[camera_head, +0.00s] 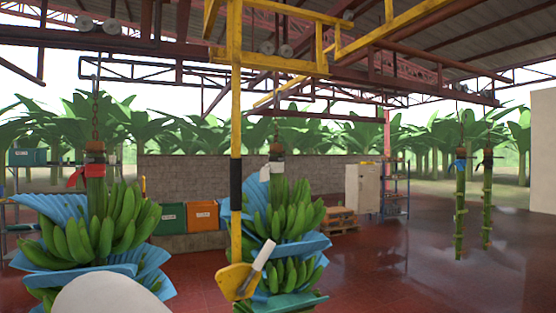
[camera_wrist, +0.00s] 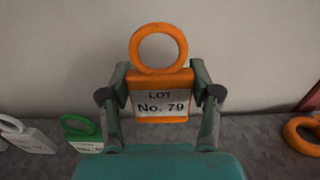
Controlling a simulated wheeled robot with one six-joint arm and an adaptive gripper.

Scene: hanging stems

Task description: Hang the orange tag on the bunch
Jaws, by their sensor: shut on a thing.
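In the wrist view my gripper (camera_wrist: 160,98) is shut on the orange tag (camera_wrist: 160,80). The tag has a ring on top and a white label reading "LOT No. 79", and it stands upright between the two fingers. In the head view one banana bunch (camera_head: 95,225) hangs at the left with a red ribbon on its stem and blue sheets between its hands. Another bunch (camera_head: 285,215) hangs at the centre, partly behind a yellow post. My gripper and the orange tag are not seen in the head view.
In the wrist view a green tag (camera_wrist: 82,130), a white tag (camera_wrist: 28,137) and another orange ring (camera_wrist: 302,135) lie on a grey surface (camera_wrist: 255,150) before a pale wall. In the head view two bare stems (camera_head: 460,210) hang at the right. Red floor (camera_head: 400,270) is open there.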

